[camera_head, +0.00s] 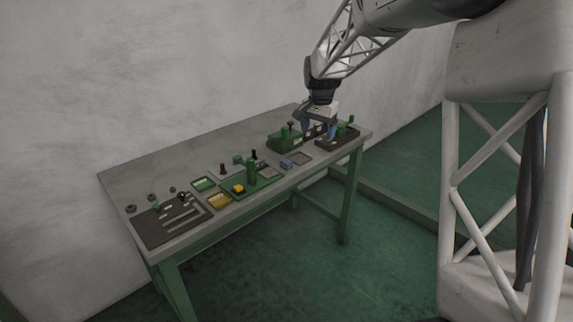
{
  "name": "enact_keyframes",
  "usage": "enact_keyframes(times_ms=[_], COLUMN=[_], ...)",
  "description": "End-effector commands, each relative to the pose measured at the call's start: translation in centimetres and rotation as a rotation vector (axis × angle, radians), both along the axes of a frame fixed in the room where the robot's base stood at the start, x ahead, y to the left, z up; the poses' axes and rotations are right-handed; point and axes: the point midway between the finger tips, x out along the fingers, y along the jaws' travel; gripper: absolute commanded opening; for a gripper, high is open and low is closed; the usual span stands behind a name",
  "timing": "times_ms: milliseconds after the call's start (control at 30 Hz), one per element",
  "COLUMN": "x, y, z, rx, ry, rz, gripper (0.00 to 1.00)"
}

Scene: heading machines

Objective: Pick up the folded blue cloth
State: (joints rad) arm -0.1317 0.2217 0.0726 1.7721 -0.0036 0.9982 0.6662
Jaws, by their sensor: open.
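A small blue-violet folded-looking piece (287,164), which I take to be the folded blue cloth, lies near the front edge of the table, right of the middle. It is too small to make out folds. My gripper (319,131) points down over the right end of the table, above and to the right of the cloth. Its two blue-tipped fingers are apart, and nothing shows between them that I can tell is held. The gripper stands apart from the cloth.
The grey table (135,178) has green legs. A dark tray (336,142) and a green machine (283,140) stand near my gripper. A grey tray (299,158) lies right of the cloth. A green plate with a post (251,175) stands to its left. A dark board (170,226) lies far left.

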Motion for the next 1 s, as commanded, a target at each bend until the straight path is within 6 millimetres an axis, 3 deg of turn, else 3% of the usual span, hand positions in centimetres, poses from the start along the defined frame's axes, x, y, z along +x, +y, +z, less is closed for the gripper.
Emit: enact_keyframes(times_ms=[500,1000], x=[10.6,18.7], y=[4.5,8.9], z=[-7.2,-15.5], rx=[0.004,0.003], ry=[0.040,0.072], rz=[-0.117,-0.227], gripper=[0.83,0.83])
